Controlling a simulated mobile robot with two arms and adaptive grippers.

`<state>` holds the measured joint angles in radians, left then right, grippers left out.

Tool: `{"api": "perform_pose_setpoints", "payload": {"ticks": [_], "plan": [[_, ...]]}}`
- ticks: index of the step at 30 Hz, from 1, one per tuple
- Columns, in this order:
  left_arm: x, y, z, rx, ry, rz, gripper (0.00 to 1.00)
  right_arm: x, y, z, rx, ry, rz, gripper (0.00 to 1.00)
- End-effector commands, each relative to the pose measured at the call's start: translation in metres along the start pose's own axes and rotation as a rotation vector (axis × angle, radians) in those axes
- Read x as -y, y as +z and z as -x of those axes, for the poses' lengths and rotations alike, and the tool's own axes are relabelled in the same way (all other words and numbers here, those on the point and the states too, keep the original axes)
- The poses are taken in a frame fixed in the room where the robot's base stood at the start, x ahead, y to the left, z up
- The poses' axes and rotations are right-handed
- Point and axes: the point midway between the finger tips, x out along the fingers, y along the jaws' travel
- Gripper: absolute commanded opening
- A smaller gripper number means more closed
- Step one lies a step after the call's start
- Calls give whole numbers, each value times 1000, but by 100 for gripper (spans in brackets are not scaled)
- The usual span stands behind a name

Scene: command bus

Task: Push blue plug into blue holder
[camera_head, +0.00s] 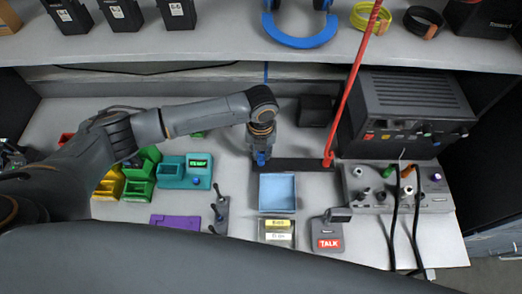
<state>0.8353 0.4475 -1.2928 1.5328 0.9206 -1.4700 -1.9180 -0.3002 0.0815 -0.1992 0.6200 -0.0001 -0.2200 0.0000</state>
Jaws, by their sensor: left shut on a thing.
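My left gripper (262,142) reaches in from the left and points down over the desk. It is shut on a small blue piece, which looks like the blue plug (262,158). The plug is at the left end of a black bar (295,165); I cannot tell whether it touches the bar or is seated in anything. A light blue square tray (277,207) lies just below it in the picture. I cannot make out for certain which thing is the blue holder. My right gripper is not in view.
A red rod (354,82) rises from the bar's right end. A black radio unit (416,102) and a knobbed panel (397,202) with cables stand at right. Green (139,189), yellow and teal (172,183) blocks lie at left. A shelf with headphones overhangs the back.

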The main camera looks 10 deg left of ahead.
Motion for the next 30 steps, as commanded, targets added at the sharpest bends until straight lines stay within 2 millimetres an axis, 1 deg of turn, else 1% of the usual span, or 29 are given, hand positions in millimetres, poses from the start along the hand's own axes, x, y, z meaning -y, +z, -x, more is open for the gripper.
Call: {"api": "perform_pose_setpoints", "payload": {"ticks": [7,18,30], "plan": [[0,0,-5,0,0,0,1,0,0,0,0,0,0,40],[0,0,-6,0,0,0,1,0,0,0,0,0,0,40],[0,-1,-12,-1,0,0,1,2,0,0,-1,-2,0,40]]}}
